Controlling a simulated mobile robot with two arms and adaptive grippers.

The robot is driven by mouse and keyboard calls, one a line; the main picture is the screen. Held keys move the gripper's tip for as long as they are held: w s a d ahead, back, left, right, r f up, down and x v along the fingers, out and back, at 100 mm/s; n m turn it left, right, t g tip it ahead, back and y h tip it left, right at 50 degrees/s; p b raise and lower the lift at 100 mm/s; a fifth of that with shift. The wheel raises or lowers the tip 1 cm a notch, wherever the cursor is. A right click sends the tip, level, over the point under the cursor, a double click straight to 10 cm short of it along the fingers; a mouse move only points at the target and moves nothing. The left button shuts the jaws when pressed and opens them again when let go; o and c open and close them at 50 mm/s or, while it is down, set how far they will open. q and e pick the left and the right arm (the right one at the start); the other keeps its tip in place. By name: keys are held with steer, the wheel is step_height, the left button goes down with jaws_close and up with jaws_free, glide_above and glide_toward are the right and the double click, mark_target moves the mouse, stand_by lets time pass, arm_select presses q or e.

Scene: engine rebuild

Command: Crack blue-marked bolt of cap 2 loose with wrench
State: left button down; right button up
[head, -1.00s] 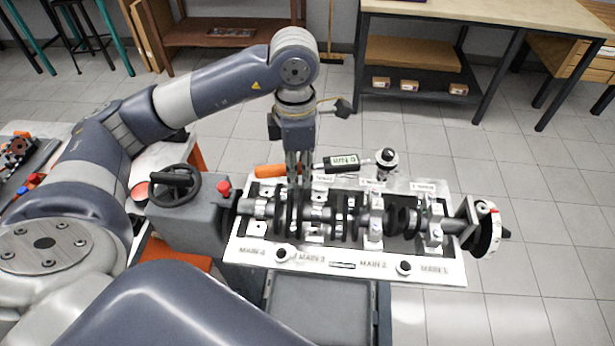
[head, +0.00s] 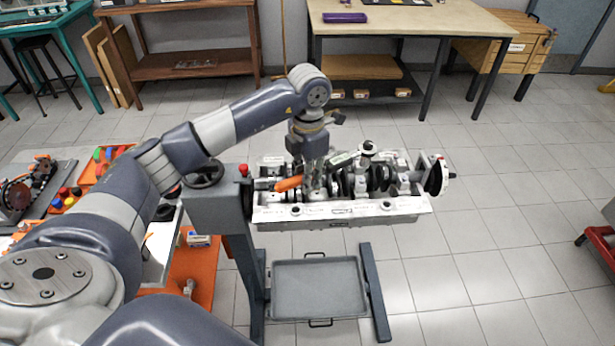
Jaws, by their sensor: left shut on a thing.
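My left gripper (head: 312,176) points down over the crankshaft, shut on the wrench. The wrench has an orange handle (head: 288,184) on the gripper's left and a dark body with a display (head: 342,159) on its right. The wrench's far end reaches a dark round part (head: 368,148) at the back of the engine block (head: 340,209). The crankshaft (head: 386,180) lies in the block with light main caps over it. The cap labels are too small to read, and I cannot make out a blue mark on any bolt. My right gripper is not in view.
A handwheel (head: 205,173) and red knob (head: 243,169) stand left of the block on the grey stand. A grey tray (head: 315,288) lies below. A bench with colored parts (head: 70,197) is at left.

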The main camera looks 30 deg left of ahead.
arm_select(q)
steer(key=shift+w+f+b, duration=0.25)
steer(key=shift+f+b, duration=0.1)
steer(key=shift+f, duration=0.4)
step_height(320, 180, down, 3)
steer(key=shift+s+r+b, duration=0.1)
steer(key=shift+s+b, duration=0.05)
steer(key=shift+b, duration=0.75)
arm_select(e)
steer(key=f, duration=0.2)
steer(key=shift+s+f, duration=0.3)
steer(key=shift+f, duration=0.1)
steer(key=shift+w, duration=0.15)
arm_select(q)
steer(key=shift+f+b, duration=1.1)
steer(key=shift+f, duration=0.15)
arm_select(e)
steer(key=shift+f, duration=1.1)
arm_select(q)
steer(key=shift+s+d, duration=0.1)
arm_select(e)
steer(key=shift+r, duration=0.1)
arm_select(q)
steer(key=shift+s+d+n+p, duration=0.3)
steer(key=shift+d+n+p, duration=0.05)
steer(key=shift+d+n, duration=0.3)
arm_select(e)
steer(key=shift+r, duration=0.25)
arm_select(q)
steer(key=shift+d, duration=0.1)
